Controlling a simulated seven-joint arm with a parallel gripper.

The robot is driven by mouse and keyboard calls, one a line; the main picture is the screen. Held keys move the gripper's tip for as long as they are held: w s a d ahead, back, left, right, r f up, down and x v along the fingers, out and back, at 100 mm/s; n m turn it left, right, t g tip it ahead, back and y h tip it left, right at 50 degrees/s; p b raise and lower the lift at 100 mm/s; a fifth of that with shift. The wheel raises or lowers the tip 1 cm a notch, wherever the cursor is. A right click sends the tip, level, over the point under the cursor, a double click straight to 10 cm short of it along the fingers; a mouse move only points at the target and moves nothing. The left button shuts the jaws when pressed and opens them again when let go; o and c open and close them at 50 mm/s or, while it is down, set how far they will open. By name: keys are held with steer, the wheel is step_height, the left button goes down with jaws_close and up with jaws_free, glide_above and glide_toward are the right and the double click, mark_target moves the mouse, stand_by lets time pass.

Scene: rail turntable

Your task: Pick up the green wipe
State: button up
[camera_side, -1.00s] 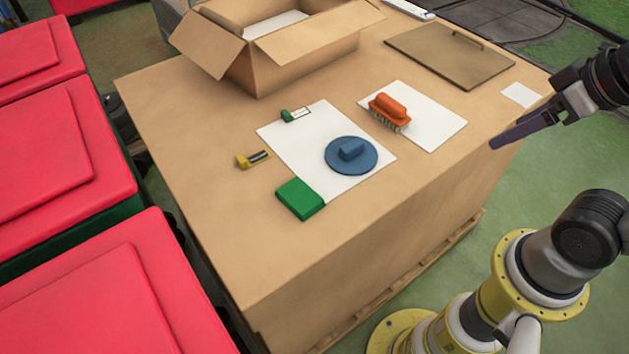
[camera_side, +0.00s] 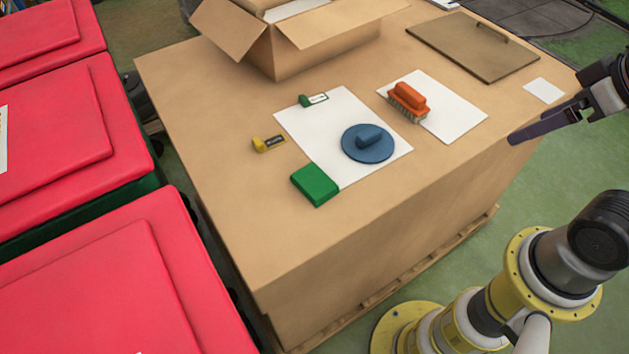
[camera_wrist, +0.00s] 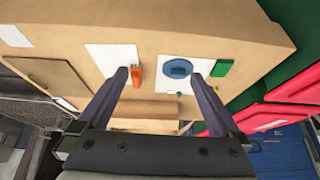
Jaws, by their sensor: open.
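The green wipe (camera_side: 315,185) is a flat green block on the cardboard-coloured table top, at the near-left corner of a white sheet (camera_side: 318,124). It also shows in the wrist view (camera_wrist: 222,68), right of the blue round piece. My gripper (camera_side: 512,138) is at the right edge of the side view, well apart from the wipe and above the table's right side. In the wrist view its two fingers (camera_wrist: 162,78) are spread wide with nothing between them in grasp.
A blue disc with a handle (camera_side: 368,143) lies on the same sheet. An orange brush (camera_side: 408,100) stands on another sheet. Small green (camera_side: 313,99) and yellow (camera_side: 268,144) pieces lie nearby. An open carton (camera_side: 325,50) and a brown panel (camera_side: 472,46) are behind. The table's near left is clear.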

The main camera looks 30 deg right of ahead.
steer(key=w+a+r+m, duration=0.2)
steer(key=w+r, duration=0.4)
steer(key=w, duration=0.1)
steer(key=n+g, duration=0.3)
steer(key=g, duration=0.3)
glide_above(314, 181)
steer(key=f, duration=2.1)
steer(key=shift+s+d+f, duration=0.2)
steer(key=shift+d+f, duration=0.05)
steer(key=shift+f, duration=0.05)
steer(key=shift+w+a+f, duration=0.1)
steer(key=shift+f, duration=1.25)
steer(key=shift+w+a+f, duration=0.1)
steer(key=shift+f, duration=1.25)
